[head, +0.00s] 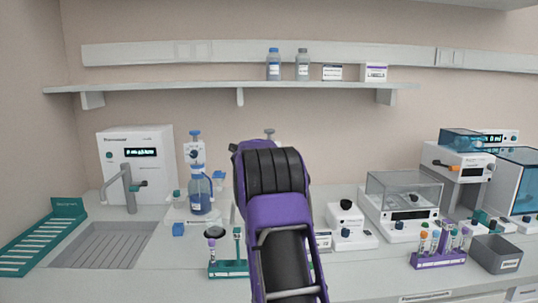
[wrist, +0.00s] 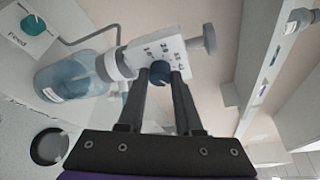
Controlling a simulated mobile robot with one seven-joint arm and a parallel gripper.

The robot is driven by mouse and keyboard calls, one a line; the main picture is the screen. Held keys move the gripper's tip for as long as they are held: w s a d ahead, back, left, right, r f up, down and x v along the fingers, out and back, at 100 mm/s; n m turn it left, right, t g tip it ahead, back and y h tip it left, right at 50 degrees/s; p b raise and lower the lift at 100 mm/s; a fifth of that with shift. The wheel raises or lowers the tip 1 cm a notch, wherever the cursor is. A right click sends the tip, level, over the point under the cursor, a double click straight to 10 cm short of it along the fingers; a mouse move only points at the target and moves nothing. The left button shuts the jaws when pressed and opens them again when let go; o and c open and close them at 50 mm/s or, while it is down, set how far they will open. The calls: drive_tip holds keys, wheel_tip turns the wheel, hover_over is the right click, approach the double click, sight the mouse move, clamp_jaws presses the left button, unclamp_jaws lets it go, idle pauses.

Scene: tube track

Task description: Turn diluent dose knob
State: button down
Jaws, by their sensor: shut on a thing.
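In the wrist view, a dark blue dose knob (wrist: 160,74) sits on the white, marked face (wrist: 158,52) of a bottle-top dispenser. My gripper (wrist: 163,78) has its two fingers shut on this knob, one on each side. The dispenser has a grey plunger top (wrist: 204,40) and sits on a clear bluish bottle (wrist: 72,76), tilted in this view. In the head view, a grey top (head: 269,132) shows just above my purple arm, which hides my gripper and most of what stands behind it.
Another dispenser (head: 195,152) with a blue top stands on a blue bottle (head: 200,194) left of my arm. A teal tube rack (head: 228,269) stands in front. A small white device (head: 346,219) is to the right. A shelf (head: 160,87) runs above.

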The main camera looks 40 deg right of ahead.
drive_tip(key=shift+r, duration=0.1)
drive_tip(key=c, duration=0.6)
unclamp_jaws()
drive_tip(key=shift+s+a, duration=0.1)
drive_tip(key=b+v, duration=0.2)
drive_tip(key=v, duration=1.5)
